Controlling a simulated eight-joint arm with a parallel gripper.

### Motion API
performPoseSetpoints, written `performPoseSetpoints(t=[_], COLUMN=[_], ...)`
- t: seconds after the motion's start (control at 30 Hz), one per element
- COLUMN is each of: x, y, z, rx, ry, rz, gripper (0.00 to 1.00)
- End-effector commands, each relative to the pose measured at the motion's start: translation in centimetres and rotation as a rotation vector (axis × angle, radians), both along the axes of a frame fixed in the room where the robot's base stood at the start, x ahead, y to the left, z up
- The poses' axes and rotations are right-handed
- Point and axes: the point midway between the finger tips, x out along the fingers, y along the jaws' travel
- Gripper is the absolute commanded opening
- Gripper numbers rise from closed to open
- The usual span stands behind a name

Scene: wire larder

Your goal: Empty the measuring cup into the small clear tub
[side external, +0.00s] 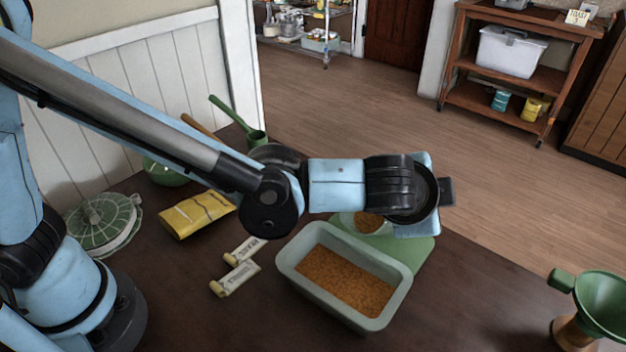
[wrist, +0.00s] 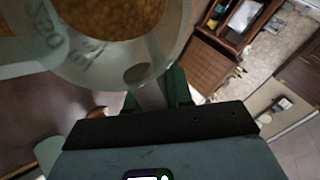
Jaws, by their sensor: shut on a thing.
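The measuring cup (wrist: 95,60) is clear, has dark lettering on its side and holds orange-brown grains. It fills the upper left of the wrist view. My gripper (wrist: 155,100) is shut on its handle. In the side view, a clear round vessel (side external: 346,221) with similar grains shows partly behind my wrist, over or on a green mat. I cannot tell there whether it is the cup or the small clear tub. My fingertips are hidden in the side view. I cannot make out the tub for certain in either view.
A pale green loaf tin (side external: 398,298) of grains stands in front of the green mat (side external: 424,252). Two labelled tags (side external: 240,274), a yellow packet (side external: 197,213) and a green lidded dish (side external: 103,224) lie left. A green funnel (side external: 603,300) stands right.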

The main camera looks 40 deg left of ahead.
Motion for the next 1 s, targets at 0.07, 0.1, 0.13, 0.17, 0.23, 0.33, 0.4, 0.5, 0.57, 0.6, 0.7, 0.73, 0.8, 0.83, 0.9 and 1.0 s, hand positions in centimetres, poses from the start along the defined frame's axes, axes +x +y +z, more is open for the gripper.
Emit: performPoseSetpoints(t=[0.07, 0.1, 0.13, 0.17, 0.23, 0.33, 0.4, 0.5, 0.57, 0.6, 0.7, 0.73, 0.8, 0.83, 0.9, 1.0], x=[0.03, 0.03, 0.03, 0.03, 0.03, 0.04, 0.03, -0.13, -0.21, -0.21, -0.17, -0.17, -0.17, -0.17, -0.17, -0.17], y=[0.01, 0.01, 0.01, 0.02, 0.02, 0.03, 0.03, -0.01, -0.02, 0.00, 0.01, 0.01, 0.01, 0.01, 0.01, 0.01], z=[0.03, 0.02, 0.02, 0.02, 0.02, 0.02, 0.01, -0.02, 0.02, 0.06, 0.10, 0.10, 0.10, 0.10, 0.10, 0.10], rx=[0.001, 0.001, 0.001, 0.001, 0.000, 0.000, 0.001, 0.001, 0.001, 0.001, 0.000, 0.000, 0.000, 0.000, 0.000, 0.000], ry=[0.001, 0.001, 0.001, 0.001, 0.001, 0.002, 0.000, -0.031, -0.057, -0.069, -0.069, -0.069, -0.069, -0.069, -0.069, -0.069], rz=[0.001, 0.001, 0.001, 0.001, 0.000, 0.001, 0.001, 0.001, 0.000, 0.000, 0.001, 0.001, 0.002, 0.002, 0.002, 0.002], gripper=[0.00, 0.00, 0.00, 0.00, 0.00, 0.00, 0.00, 0.00, 0.00, 0.00, 0.00, 0.00, 0.00, 0.00, 0.00, 0.00])
